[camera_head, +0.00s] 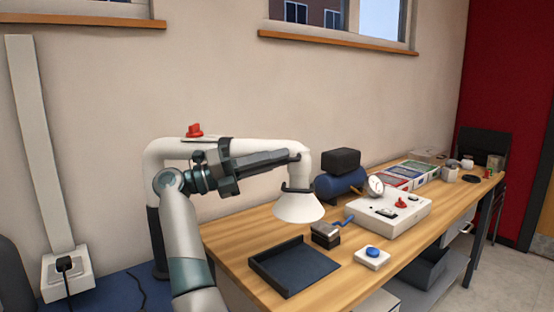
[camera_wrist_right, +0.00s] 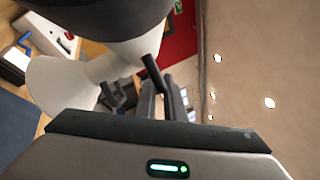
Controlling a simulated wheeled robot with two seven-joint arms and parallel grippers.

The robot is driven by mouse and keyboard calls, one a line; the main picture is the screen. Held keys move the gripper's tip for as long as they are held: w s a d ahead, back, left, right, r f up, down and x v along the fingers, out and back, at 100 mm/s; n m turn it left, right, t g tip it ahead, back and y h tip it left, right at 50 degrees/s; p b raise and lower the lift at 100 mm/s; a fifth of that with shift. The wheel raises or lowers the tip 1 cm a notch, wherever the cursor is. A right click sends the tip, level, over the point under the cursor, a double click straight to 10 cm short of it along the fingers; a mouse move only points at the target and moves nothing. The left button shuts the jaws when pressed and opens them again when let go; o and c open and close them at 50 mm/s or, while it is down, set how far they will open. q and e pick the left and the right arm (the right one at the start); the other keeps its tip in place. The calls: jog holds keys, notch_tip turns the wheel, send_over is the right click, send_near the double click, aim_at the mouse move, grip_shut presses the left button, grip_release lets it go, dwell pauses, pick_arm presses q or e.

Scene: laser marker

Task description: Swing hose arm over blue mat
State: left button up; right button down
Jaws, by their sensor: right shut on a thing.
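The hose arm (camera_head: 265,147) is a thick white pipe with a red knob (camera_head: 194,130) on top and a white cone hood (camera_head: 298,207) at its right end. The hood hangs open side down above the wooden bench, behind the dark tray. My right gripper (camera_head: 292,157) reaches along the pipe to near the hood's elbow. It is shut on the hose arm's black handle (camera_wrist_right: 152,72), close by the hood in the right wrist view (camera_wrist_right: 60,85). A flat blue surface (camera_head: 112,292), possibly the blue mat, lies at lower left, away from the hood. My left gripper is out of view.
The bench (camera_head: 235,236) holds a dark tray (camera_head: 308,279), a small dark block (camera_head: 325,236), a blue button box (camera_head: 372,258), a white control box (camera_head: 405,215) and a dark blue tank (camera_head: 340,186). A wall stands behind the pipe.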

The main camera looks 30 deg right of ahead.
jog(key=c, duration=1.8)
grip_release()
jog(key=shift+c, duration=0.2)
